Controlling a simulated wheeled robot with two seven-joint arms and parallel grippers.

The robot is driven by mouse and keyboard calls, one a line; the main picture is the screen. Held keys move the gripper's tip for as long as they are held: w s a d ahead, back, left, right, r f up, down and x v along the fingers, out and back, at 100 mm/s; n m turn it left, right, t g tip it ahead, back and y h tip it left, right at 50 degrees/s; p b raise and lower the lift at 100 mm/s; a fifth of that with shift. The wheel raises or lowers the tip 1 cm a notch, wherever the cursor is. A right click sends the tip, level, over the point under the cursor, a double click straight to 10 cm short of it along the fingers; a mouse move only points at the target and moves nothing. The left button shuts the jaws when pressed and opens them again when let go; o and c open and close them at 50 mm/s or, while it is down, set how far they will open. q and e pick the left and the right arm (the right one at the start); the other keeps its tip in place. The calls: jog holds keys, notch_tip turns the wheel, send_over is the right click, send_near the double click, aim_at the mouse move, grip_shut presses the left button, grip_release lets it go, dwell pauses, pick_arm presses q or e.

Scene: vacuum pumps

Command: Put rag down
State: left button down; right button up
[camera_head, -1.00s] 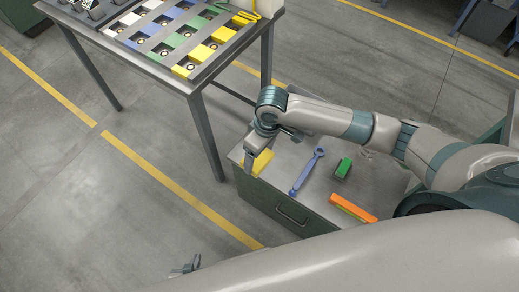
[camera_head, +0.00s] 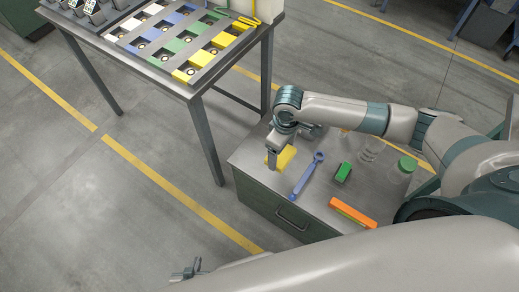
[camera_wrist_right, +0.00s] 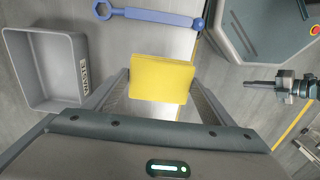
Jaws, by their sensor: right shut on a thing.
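The yellow rag (camera_head: 287,156) is a folded square near the left edge of the grey-topped cabinet (camera_head: 240,158). It also shows in the right wrist view (camera_wrist_right: 162,75), between my gripper's fingers. My right gripper (camera_head: 273,164) points down at the rag and is shut on it. Whether the rag touches the cabinet top is hard to tell. My left gripper (camera_head: 188,272) is low in the head view, over the floor and away from the cabinet; its finger gap is too small to read.
On the cabinet lie a blue wrench (camera_head: 306,176), a green block (camera_head: 343,172), an orange box (camera_head: 353,212) and a green-lidded jar (camera_head: 405,169). A grey bin (camera_wrist_right: 48,75) shows in the wrist view. A table (camera_head: 190,88) with coloured blocks stands at the back left.

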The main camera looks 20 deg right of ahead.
jog(key=w+a+f, duration=0.1)
jog(key=w, duration=0.1)
jog(key=w+a+f, duration=0.2)
jog(key=w, duration=0.1)
jog(key=w+a+f, duration=0.1)
jog(key=w+f, duration=0.1)
jog(key=w, duration=0.1)
jog(key=shift+a+f, duration=0.2)
jog(key=shift+a, duration=0.05)
pick_arm(q)
jog(key=shift+d, duration=0.2)
pick_arm(e)
jog(key=shift+w+a+f, duration=0.1)
jog(key=shift+w+f, duration=0.1)
jog(key=shift+w, duration=0.1)
jog(key=shift+f, duration=0.1)
jog(key=shift+s+f, duration=0.1)
jog(key=shift+f, duration=0.7)
jog(key=shift+f+p, duration=0.25)
jog(key=shift+p, duration=0.15)
jog(key=shift+f, duration=0.3)
pick_arm(q)
jog(key=shift+s+r, duration=0.15)
jog(key=shift+s, duration=0.15)
pick_arm(e)
jog(key=shift+f, duration=0.35)
pick_arm(q)
jog(key=shift+w, duration=0.1)
pick_arm(e)
jog(key=shift+f, duration=0.15)
